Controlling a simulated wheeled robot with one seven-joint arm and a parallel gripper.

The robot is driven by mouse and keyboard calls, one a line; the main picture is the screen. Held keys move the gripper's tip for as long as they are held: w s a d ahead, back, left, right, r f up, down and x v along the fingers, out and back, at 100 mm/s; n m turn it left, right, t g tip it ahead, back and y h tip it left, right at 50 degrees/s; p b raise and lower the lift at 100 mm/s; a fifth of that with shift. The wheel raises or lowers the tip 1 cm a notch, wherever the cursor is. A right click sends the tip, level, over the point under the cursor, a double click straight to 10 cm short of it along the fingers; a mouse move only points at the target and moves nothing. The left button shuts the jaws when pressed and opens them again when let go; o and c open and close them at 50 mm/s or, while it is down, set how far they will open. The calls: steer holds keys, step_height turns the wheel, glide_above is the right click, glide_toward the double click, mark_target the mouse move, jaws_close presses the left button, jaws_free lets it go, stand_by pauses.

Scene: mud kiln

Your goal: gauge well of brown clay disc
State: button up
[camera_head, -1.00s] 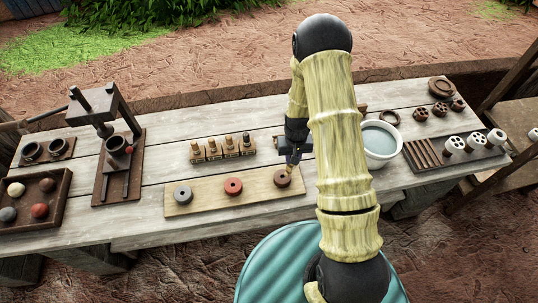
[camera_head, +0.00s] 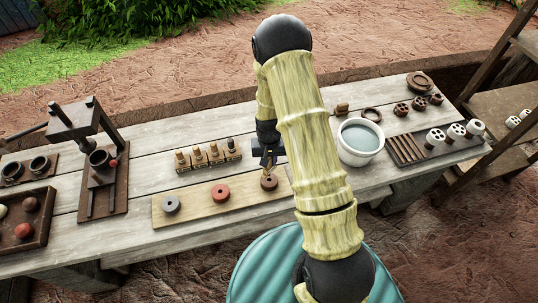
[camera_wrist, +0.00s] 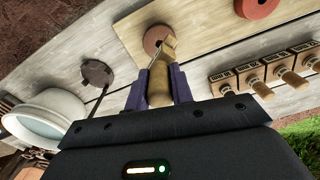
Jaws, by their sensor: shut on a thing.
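The brown clay disc (camera_head: 269,184) lies flat at the right end of a pale board (camera_head: 240,205), and shows in the wrist view (camera_wrist: 151,36). My gripper (camera_head: 267,158) is just above it, shut on a wooden gauge peg (camera_wrist: 159,82). In the wrist view my gripper (camera_wrist: 158,88) has a purple finger on each side of the peg. The peg's tip overlaps the disc in the picture and covers part of its centre. I cannot tell whether the tip is inside the well or just above it.
Grey (camera_head: 170,206) and red (camera_head: 221,193) discs lie left on the same board. A rack (camera_head: 208,162) holds several wooden pegs behind it. A white water bowl (camera_head: 360,145) stands to the right. A dark press (camera_head: 102,180) stands at the left.

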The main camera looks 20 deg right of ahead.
mark_target(269, 169)
step_height(269, 169, up, 3)
steer(key=m, duration=0.6)
steer(key=shift+m, duration=0.3)
steer(key=shift+f+b, duration=2.05)
steer(key=shift+f, duration=0.75)
steer(key=shift+s+f+b, duration=0.1)
steer(key=shift+f+b, duration=1)
steer(key=shift+f, duration=0.3)
stand_by(1.0)
steer(key=o, duration=1)
step_height(269, 169, up, 17)
steer(key=b, duration=0.3)
steer(key=shift+r, duration=0.2)
